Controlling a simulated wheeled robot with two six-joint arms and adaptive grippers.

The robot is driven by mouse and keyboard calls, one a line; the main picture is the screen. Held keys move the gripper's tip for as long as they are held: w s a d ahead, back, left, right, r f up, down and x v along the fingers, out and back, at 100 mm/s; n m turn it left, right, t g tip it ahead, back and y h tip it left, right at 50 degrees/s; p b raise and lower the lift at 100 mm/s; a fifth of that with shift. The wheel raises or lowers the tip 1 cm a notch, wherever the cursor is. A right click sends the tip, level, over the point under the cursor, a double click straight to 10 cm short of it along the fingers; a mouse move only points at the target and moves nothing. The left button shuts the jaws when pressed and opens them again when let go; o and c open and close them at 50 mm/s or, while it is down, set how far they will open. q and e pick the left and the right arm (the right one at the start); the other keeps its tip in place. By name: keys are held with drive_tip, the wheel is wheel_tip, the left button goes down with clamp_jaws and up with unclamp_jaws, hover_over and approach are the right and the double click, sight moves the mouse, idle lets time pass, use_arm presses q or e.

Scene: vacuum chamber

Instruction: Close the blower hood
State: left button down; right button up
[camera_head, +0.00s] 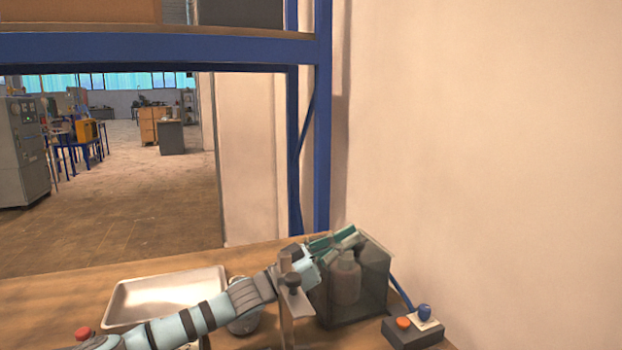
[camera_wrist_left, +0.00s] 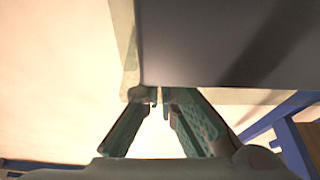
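The blower hood looks like a clear, smoky box (camera_head: 376,303) at the right end of the wooden table, with bottle-like shapes inside. I cannot tell how far its cover stands open. My left gripper (camera_head: 345,236) is at the top of the box, its green fingers overlapping the upper edge. In the left wrist view, the fingertips (camera_wrist_left: 158,96) are drawn together with only a slim gap and nothing clearly between them. A dark grey panel (camera_wrist_left: 230,40) and a pale translucent strip lie just beyond them; contact is unclear. My right gripper is not in view.
A metal tray (camera_head: 165,291) lies on the table at left, and a round metal vessel (camera_head: 243,322) is partly behind my left arm. A control box with an orange button (camera_head: 403,323) and blue knob sits right of the hood. A blue frame post (camera_head: 322,150) rises behind.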

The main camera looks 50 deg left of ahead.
use_arm(q)
drive_tip(key=shift+f, duration=0.1)
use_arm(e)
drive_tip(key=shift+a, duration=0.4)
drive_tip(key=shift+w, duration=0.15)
